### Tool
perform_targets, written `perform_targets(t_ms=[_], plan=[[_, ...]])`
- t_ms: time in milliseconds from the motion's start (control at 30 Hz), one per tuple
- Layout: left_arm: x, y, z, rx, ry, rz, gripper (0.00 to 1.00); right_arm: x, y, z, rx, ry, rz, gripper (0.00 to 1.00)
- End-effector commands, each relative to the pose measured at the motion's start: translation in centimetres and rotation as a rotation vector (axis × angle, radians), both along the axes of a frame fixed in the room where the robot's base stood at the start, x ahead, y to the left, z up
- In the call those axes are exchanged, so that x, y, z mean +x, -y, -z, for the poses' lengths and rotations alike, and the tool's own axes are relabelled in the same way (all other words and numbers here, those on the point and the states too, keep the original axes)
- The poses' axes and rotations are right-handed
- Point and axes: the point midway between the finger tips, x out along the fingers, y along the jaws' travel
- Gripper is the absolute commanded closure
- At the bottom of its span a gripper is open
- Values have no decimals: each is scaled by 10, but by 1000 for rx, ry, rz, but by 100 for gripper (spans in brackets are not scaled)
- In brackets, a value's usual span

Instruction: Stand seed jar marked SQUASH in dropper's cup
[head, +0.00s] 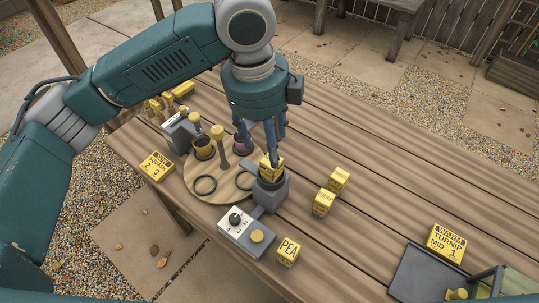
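A yellow jar (265,166) with dark lettering stands in the dark round mouth of a grey cup (270,194); its word is too small and covered to read. The cup adjoins a white panel (240,226) with a black dial and a yellow button. My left gripper (272,154) points down from above, its fingers at the top of this jar. The fingers overlap in this view, so whether they grip the jar cannot be told. My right gripper is not in view.
Two yellow blocks (338,180) (323,203) and a block marked PEA (288,252) stand right of the cup. A round wooden board (207,170) with stamp-like tools lies left. A WARM TURNIP sign (446,243) stands by a dark tray (425,275). The right-hand tabletop is mostly clear.

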Motion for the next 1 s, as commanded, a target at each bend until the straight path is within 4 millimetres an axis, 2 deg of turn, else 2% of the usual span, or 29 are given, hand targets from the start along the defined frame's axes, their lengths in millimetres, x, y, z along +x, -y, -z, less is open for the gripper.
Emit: perform_targets(t_ms=[133,300,1000], plan=[[-2,-2,-24,-2,1,-2,45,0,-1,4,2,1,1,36],[-3,-4,-38,-1,-1,-2,45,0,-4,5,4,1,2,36],[-3,-4,-39,0,-2,-1,45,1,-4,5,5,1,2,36]])
